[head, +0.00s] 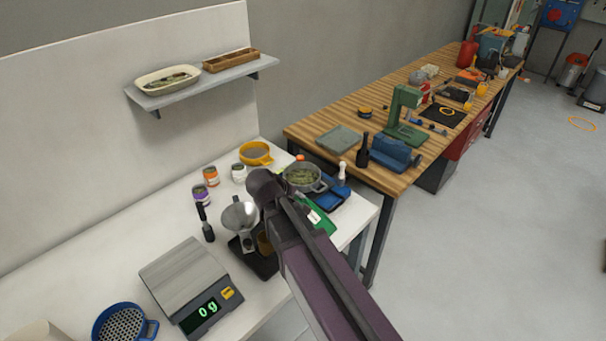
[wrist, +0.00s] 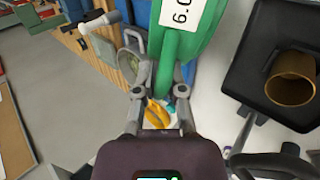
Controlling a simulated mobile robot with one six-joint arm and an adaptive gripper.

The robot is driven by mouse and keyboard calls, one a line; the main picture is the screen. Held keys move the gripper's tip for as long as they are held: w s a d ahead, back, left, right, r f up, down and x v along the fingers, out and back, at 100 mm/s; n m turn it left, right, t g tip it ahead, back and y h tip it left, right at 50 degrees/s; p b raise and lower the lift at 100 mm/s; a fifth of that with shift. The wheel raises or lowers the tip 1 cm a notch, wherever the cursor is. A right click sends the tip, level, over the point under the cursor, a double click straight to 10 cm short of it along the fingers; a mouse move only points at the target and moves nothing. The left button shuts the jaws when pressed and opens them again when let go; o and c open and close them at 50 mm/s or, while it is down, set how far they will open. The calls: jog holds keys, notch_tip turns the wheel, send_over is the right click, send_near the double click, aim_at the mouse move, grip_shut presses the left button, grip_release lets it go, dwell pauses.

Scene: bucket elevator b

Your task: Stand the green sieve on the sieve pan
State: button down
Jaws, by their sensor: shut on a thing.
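In the wrist view my gripper (wrist: 160,92) is shut on the handle of the green sieve (wrist: 190,35). A white number label shows on its green wall, and most of its body runs out of the top of the picture. In the head view only part of the green sieve (head: 323,219) shows beside my arm, which hides my fingers. A grey round pan (head: 320,186) holding green leafy bits stands behind my arm; it may be the sieve pan, but I cannot tell. It partly shows in the wrist view (wrist: 131,65), near the left finger.
A yellow sieve (head: 256,158), small jars (head: 211,177), a funnel stand (head: 266,265), a scale (head: 180,275) reading 0 g and a blue sieve (head: 118,326) crowd the white table. A wooden workbench (head: 400,180) with tools stands behind. Some bare tabletop shows at left.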

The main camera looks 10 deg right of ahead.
jog(key=shift+w, duration=0.15)
jog(key=shift+r, duration=0.1)
jog(key=shift+d+r+p, duration=0.1)
jog(key=shift+r+p, duration=0.8)
jog(key=shift+p, duration=0.2)
jog(key=shift+f, duration=0.1)
